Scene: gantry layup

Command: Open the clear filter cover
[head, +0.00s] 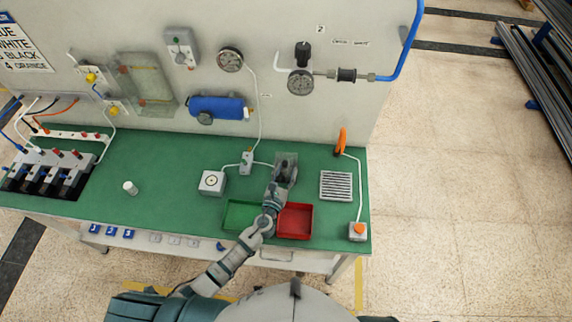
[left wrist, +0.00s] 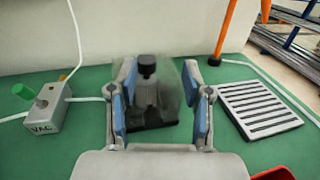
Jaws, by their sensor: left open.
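The clear filter cover (head: 291,160) stands on the green bench, right of its middle, as a see-through grey box around a dark part. In the left wrist view the clear cover (left wrist: 180,73) shows straight ahead, with a black knobbed unit (left wrist: 148,92) inside or behind it. My left gripper (head: 281,181) reaches over the bench from the front, right at the cover. Its blue-padded fingers (left wrist: 162,88) are spread, one on each side of the cover in the picture. I cannot tell whether they touch it. My right gripper is not in view.
A green tray (head: 231,218) and a red tray (head: 307,222) lie at the bench front. A slotted grate (head: 335,186) is to the right, a VAC box (left wrist: 47,116) with white tubing to the left. An orange-topped button box (head: 358,231) sits at the right corner.

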